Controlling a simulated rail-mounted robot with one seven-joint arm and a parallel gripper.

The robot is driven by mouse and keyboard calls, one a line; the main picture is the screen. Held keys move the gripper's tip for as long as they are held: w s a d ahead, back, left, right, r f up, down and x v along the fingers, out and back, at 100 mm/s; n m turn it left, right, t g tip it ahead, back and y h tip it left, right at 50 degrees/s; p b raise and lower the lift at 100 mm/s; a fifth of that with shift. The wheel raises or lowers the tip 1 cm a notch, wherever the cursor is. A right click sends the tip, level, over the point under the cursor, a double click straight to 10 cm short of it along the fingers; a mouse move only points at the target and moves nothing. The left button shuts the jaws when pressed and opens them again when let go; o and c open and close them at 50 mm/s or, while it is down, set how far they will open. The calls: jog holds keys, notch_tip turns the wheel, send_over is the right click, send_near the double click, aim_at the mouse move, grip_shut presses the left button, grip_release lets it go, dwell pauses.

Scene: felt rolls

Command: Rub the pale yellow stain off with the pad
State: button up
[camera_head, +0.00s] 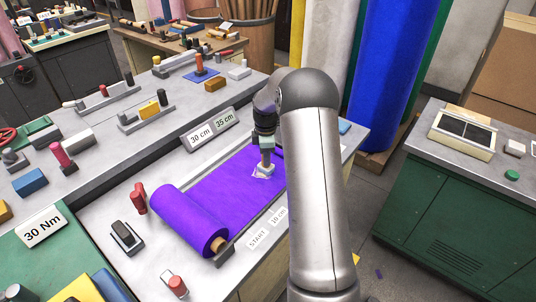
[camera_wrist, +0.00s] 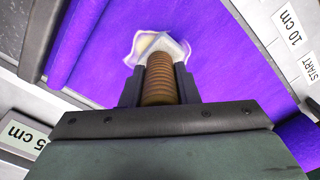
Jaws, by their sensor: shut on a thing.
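The purple felt (camera_head: 222,190) is unrolled flat from its roll (camera_head: 188,222) on the grey bench. A pale, whitish-yellow stain (camera_wrist: 142,43) with a light outline lies on the felt, partly hidden by the pad and handle. My gripper (camera_head: 265,151) points down over it and is shut on the ribbed brown handle (camera_wrist: 160,78) of the pad. The pad (camera_wrist: 180,50) is at the stain's edge, overlapping it in the wrist view. Whether the pad touches the felt is hard to tell.
Cards marked START (camera_head: 258,238) and 10 cm lie along the felt's right edge. A red-handled tool (camera_head: 138,198) and a dark block (camera_head: 126,237) lie left of the roll.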

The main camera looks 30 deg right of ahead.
jog(key=shift+s+a+f+b, duration=0.1)
jog(key=shift+s+a+b, duration=0.25)
jog(key=shift+a, duration=0.55)
jog(key=shift+s+a+f+b, duration=0.15)
jog(key=shift+s+a, duration=0.35)
jog(key=shift+a, duration=0.4)
jog(key=shift+w+d+r+p, duration=0.1)
jog(key=shift+w+d+p, duration=0.25)
jog(key=shift+d, duration=0.6)
jog(key=shift+w+d+r+p, duration=0.15)
jog(key=shift+w+d, duration=0.35)
jog(key=shift+d, duration=0.4)
jog(key=shift+d, duration=0.1)
jog(key=shift+w+d+f+p, duration=0.15)
jog(key=shift+w+d, duration=0.25)
jog(key=shift+d, duration=0.45)
jog(key=shift+w+d+f+p, duration=0.1)
jog(key=shift+w+d+p, duration=0.2)
jog(key=shift+d, duration=0.5)
